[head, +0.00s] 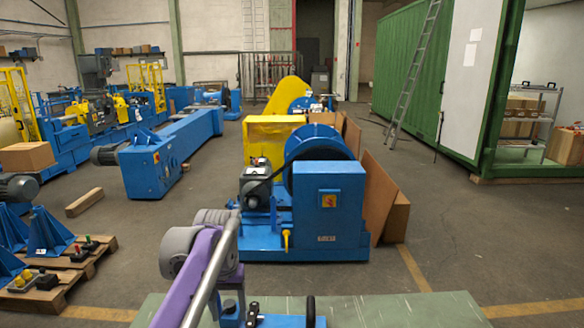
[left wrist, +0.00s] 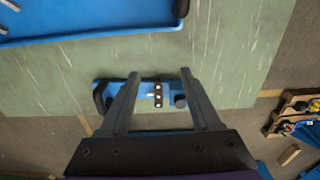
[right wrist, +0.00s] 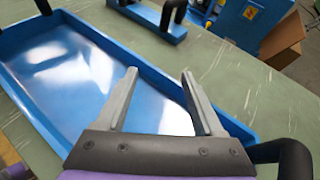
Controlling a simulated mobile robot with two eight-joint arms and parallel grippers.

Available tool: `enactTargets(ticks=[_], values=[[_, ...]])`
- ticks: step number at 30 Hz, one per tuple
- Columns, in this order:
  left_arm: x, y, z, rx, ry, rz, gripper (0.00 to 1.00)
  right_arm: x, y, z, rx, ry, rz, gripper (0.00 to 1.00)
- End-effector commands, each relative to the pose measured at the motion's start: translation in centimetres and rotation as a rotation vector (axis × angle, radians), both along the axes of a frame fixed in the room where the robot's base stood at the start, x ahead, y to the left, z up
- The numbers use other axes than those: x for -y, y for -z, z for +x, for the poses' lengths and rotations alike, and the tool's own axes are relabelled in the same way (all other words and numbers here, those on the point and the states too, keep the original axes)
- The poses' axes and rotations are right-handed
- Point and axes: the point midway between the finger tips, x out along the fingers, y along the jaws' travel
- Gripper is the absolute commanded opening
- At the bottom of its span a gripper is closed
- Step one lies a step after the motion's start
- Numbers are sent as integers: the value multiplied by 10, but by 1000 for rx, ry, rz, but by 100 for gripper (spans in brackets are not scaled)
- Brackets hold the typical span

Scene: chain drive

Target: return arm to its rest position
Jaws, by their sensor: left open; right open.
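My left gripper (left wrist: 161,74) is open and empty in the left wrist view. Its fingers are above a blue fixture (left wrist: 148,82) with dark end posts and a small dark piece with light dots between them. The fixture also shows at the bottom of the head view (head: 270,321). My left arm (head: 195,272) comes up at the lower left of the head view; its fingertips cannot be made out there. My right gripper (right wrist: 159,72) is open and empty above a blue tray (right wrist: 85,30) with dark handles. No objects show in the visible part of the tray.
The green bench top (head: 400,311) has bare room. Beyond it stand a blue drive machine (head: 330,211), cardboard boxes (head: 397,217) and a ladder (head: 415,70). A wooden pallet (head: 52,292) with small parts lies at the left. Open floor is on the right.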

Motion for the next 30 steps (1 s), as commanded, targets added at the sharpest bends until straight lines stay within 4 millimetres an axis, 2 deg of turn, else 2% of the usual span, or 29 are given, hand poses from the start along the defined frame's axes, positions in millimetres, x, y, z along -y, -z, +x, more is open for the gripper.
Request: enactTargets(ticks=[1,8,14,18,21,25,30], values=[[-3,0,-12,17,0,-1,64,-9,1,-6,10,-54,-86,70],[-13,14,-59,111,7,-5,64,-30,9,-34,88,-351,-548,70],[-23,46,-125,227,17,-5,64,-40,13,-75,206,-776,-1066,70],[-30,82,-177,316,23,-2,64,-36,12,-107,315,-1146,-1431,70],[-33,108,-208,369,28,2,64,-29,9,-124,386,-1387,-1637,70],[-36,133,-235,417,31,6,64,-20,5,-139,451,-1620,-1810,70],[-37,151,-251,449,34,9,64,-13,1,-148,494,-1784,-1918,70]])
